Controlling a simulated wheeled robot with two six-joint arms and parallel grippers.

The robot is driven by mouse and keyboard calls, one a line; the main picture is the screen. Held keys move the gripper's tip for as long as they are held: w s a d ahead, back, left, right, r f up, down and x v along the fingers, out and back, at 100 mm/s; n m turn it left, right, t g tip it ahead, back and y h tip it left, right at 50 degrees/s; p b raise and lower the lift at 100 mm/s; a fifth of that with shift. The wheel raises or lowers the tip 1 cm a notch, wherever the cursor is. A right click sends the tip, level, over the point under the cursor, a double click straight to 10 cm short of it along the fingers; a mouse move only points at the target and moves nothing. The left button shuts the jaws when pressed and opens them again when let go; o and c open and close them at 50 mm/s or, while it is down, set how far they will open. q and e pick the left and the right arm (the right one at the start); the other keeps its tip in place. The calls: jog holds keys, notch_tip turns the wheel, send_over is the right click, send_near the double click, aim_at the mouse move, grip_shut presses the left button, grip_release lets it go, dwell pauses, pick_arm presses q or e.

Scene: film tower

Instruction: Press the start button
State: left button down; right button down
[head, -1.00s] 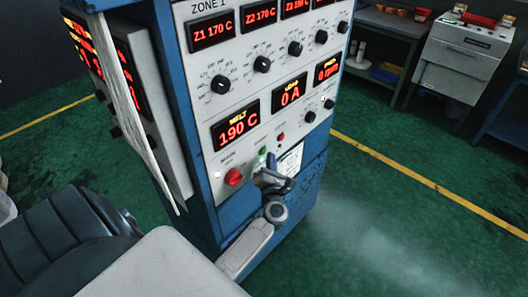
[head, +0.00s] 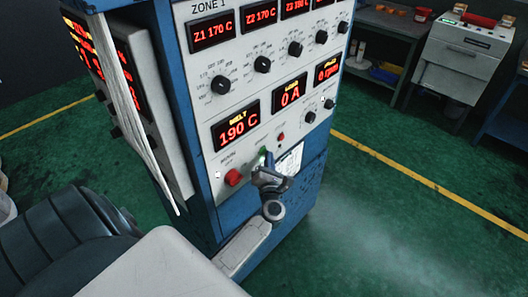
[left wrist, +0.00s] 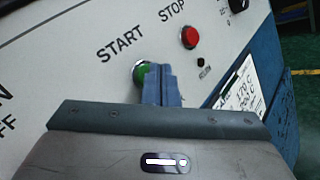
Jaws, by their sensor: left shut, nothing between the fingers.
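The green start button (left wrist: 140,72) sits under the START label on the white control panel (left wrist: 60,75). It also shows small in the head view (head: 262,151). My left gripper (left wrist: 158,70) is shut and empty, its blue fingertips overlapping the button's right side in the left wrist view. In the head view my left gripper (head: 268,157) is right at the button. I cannot tell whether the tips touch it. The red stop button (left wrist: 190,37) is up and to the right of the start button. My right gripper is not in view.
A larger red main switch (head: 233,177) is left of the start button. Knobs and lit displays, such as the melt display (head: 236,126), fill the panel above. A paper label (head: 290,159) is right of my gripper. Green floor lies open to the right.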

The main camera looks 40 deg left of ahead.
pick_arm(q)
jog(key=shift+a, duration=0.35)
dwell(0.8)
jog(key=shift+d, duration=0.8)
jog(key=shift+s+d+b, duration=0.2)
jog(key=shift+d+b, duration=0.35)
jog(key=shift+d, duration=1.95)
